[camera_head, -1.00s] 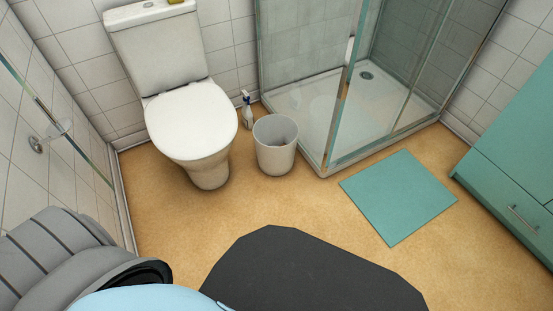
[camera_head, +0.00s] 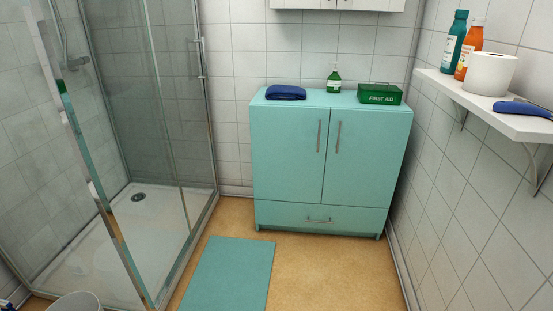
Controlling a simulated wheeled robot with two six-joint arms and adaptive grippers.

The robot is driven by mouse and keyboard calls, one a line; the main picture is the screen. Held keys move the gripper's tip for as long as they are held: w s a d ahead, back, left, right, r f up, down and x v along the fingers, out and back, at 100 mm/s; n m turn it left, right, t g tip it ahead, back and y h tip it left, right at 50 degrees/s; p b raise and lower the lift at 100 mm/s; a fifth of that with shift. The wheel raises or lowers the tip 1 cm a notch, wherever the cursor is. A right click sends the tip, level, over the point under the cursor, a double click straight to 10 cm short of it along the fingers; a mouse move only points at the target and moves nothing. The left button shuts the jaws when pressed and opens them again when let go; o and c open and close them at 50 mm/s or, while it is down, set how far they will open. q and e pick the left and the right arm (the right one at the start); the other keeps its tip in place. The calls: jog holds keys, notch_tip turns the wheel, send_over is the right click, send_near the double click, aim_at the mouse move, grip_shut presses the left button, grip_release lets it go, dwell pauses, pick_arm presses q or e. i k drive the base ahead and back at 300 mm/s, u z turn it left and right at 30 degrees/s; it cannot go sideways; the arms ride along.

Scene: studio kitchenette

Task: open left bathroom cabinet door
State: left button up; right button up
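A teal bathroom cabinet (camera_head: 259,160) stands against the back wall, right of the shower. Its left door (camera_head: 288,155) and right door (camera_head: 364,160) are shut, each with a vertical metal handle near the middle seam. The left door's handle (camera_head: 319,136) is in plain view. A drawer (camera_head: 285,214) with a horizontal handle sits below the doors and is shut. Neither of my grippers shows in the current head view.
A glass shower (camera_head: 140,110) stands at the left and a teal mat (camera_head: 228,273) lies before the cabinet. A first aid box (camera_head: 380,94), soap bottle (camera_head: 334,80) and blue towel (camera_head: 286,92) rest on the cabinet. A white shelf (camera_head: 480,104) juts from the right wall. The floor (camera_head: 335,268) right of the mat is clear.

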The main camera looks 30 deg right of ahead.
aim_at(289, 143)
jog(key=z, duration=0.05)
jog(key=i, duration=0.2)
jog(key=z, duration=1.2)
jog(key=i, duration=1.5)
jog(key=z, duration=1.1)
jog(key=i, duration=0.25)
jog(key=z, duration=0.05)
